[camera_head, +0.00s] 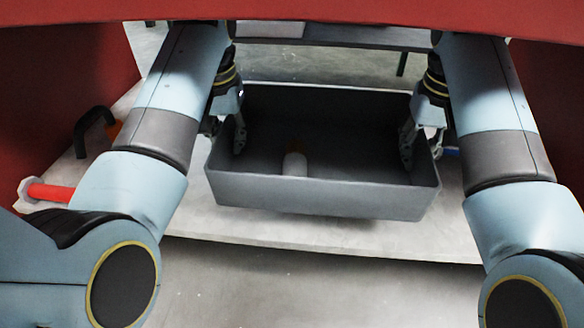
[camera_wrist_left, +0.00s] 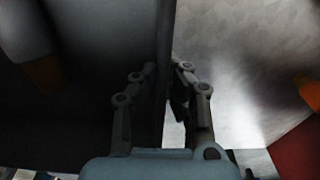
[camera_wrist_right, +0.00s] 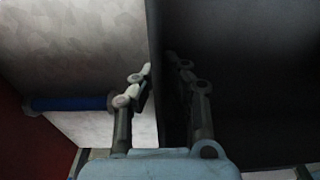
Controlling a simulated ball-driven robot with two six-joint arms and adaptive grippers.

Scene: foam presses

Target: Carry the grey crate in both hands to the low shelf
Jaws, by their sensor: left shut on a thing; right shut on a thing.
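The grey crate (camera_head: 320,195) is in the middle of the head view, open side up, above or on a pale table top. I cannot tell whether its bottom touches the table. A white bottle (camera_head: 295,163) with an orange cap is inside it; it also shows in the left wrist view (camera_wrist_left: 22,35). My left gripper (camera_head: 229,125) is shut on the crate's left wall, one finger inside and one outside. My right gripper (camera_head: 421,130) is shut on the right wall in the same way. The wall between the fingers shows in both wrist views.
The pale table top (camera_head: 270,245) has a bare strip along its front edge. A red cylinder (camera_head: 55,193) and a black bent handle (camera_head: 92,125) are at the left. A blue cylinder (camera_wrist_right: 70,103) lies outside the right wall. Red surfaces (camera_head: 50,90) stand at both sides.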

